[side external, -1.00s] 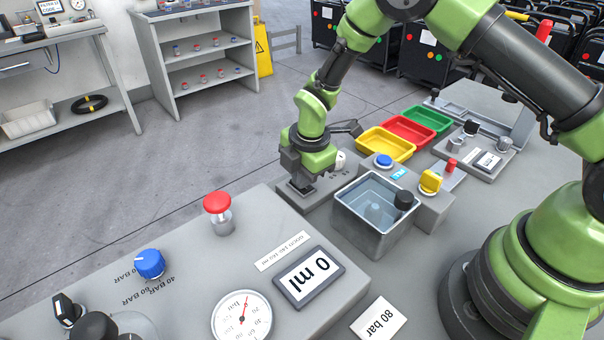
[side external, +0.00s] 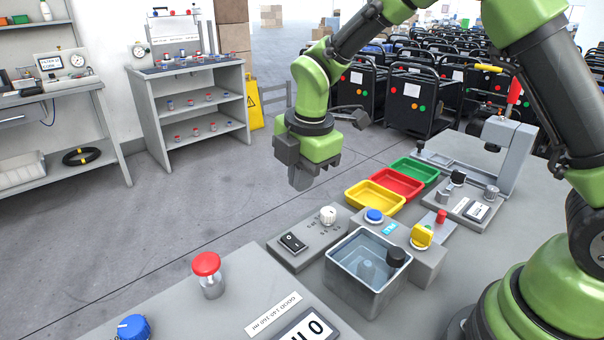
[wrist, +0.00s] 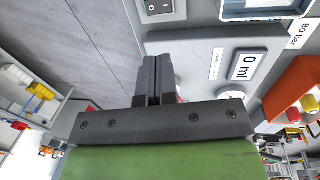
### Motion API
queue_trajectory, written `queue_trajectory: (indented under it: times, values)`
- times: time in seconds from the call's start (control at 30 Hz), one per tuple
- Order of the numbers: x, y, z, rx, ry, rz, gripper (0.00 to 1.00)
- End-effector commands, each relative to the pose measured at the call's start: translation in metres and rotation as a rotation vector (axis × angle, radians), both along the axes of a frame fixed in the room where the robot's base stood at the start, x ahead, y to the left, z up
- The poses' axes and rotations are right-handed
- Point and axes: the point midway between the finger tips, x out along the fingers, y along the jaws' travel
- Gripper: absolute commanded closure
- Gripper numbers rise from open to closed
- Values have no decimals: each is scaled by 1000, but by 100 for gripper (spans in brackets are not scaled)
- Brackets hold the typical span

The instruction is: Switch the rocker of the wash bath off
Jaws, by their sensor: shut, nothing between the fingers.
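The black rocker (side external: 293,242) sits on a grey control block (side external: 281,258) beside a white knob, left of the wash bath (side external: 353,291). The rocker also shows at the top of the wrist view (wrist: 158,6). I cannot tell which side of it is pressed. The bath is a square metal tank with clear liquid. My gripper (side external: 299,182) is shut and empty, in the air above the rocker's block and clear of it. In the wrist view its closed fingers (wrist: 153,75) point towards the bench.
A white knob (side external: 328,215) and a blue button (side external: 374,215) are close to the rocker. Yellow, red and green trays stand behind. A red mushroom button (side external: 206,264) is on the nearer block.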

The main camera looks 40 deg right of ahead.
Motion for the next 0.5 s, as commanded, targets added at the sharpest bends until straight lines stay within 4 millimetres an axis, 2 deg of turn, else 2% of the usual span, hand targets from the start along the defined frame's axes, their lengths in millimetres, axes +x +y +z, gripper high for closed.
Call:
queue_trajectory:
  times: [0.37,0.5]
  values:
    - [0,0,3,0,0,0,100]
    - [8,-2,3,0,-2,-3,100]
